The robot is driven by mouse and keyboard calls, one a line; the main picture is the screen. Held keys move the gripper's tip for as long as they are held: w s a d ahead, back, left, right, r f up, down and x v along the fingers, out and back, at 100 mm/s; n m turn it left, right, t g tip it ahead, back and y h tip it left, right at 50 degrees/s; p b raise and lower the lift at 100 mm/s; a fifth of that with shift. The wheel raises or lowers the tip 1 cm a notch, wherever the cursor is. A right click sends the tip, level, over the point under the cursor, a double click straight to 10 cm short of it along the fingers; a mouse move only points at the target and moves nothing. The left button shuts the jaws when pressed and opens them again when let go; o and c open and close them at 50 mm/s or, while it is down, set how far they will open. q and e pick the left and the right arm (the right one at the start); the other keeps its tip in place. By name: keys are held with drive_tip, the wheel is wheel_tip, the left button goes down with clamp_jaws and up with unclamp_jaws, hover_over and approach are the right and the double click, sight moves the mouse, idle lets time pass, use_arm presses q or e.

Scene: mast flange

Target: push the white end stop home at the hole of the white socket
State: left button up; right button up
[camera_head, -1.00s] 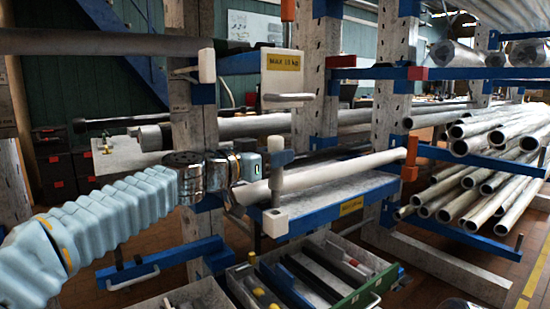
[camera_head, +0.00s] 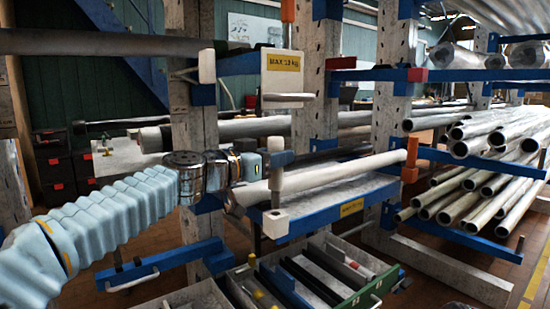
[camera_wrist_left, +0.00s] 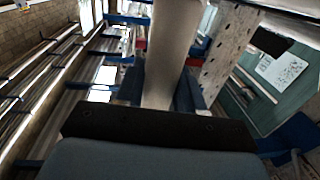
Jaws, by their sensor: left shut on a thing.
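The white end stop (camera_head: 275,144) stands upright, with a white top and a pale post running down below my fingers. My left gripper (camera_head: 277,159) is shut on it just below the white top, coming in from the left. The white socket (camera_head: 275,223) is a block at the end of a blue rack arm, straight below the post. The post's lower end meets the socket's top in the picture; how deep it sits in the hole cannot be told, and the hole is hidden. My right gripper is out of view.
An orange stop (camera_head: 411,158) stands at the neighbouring arm. A sign (camera_head: 282,75) hangs above. Bins (camera_head: 330,275) sit below.

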sight(270, 184)
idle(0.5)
use_arm(q)
drive_tip(key=shift+b, duration=0.3)
drive_tip(key=shift+f+b, duration=0.35)
drive_tip(key=shift+f+b, duration=1.15)
drive_tip(key=shift+b, duration=0.1)
drive_tip(key=shift+f+b, duration=1.45)
drive_tip(key=shift+b, duration=0.15)
drive_tip(key=o, duration=1.2)
